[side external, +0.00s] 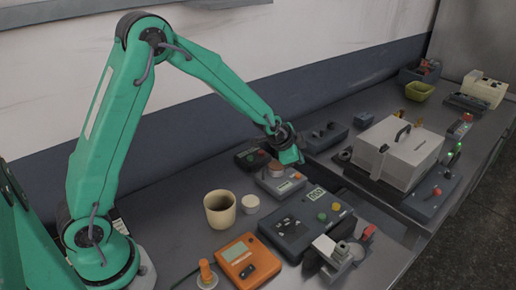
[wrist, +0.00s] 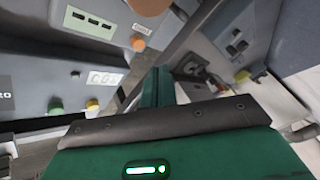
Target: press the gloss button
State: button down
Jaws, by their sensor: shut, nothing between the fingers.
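A smaller grey device (side external: 272,186) with a display stands behind that box. My gripper (side external: 294,160) is shut and empty, above and beside the grey device. In the wrist view, my gripper (wrist: 165,82) points past the panels, with no visible contact.
A tan cup (side external: 220,209) and an orange meter (side external: 246,258) stand at the front left. A clamp-like fixture (side external: 338,252) stands in front of the dark box. Several small devices crowd the bench.

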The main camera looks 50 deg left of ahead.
aim_at(296, 175)
jog(key=shift+f, duration=1.25)
jog(key=shift+a+f, duration=0.15)
jog(key=shift+f, duration=0.8)
dwell(2.3)
jog(key=shift+r, duration=0.1)
dwell(0.3)
jog(key=shift+r, duration=0.8)
jog(key=shift+r, duration=0.15)
jog(key=shift+r, duration=2.45)
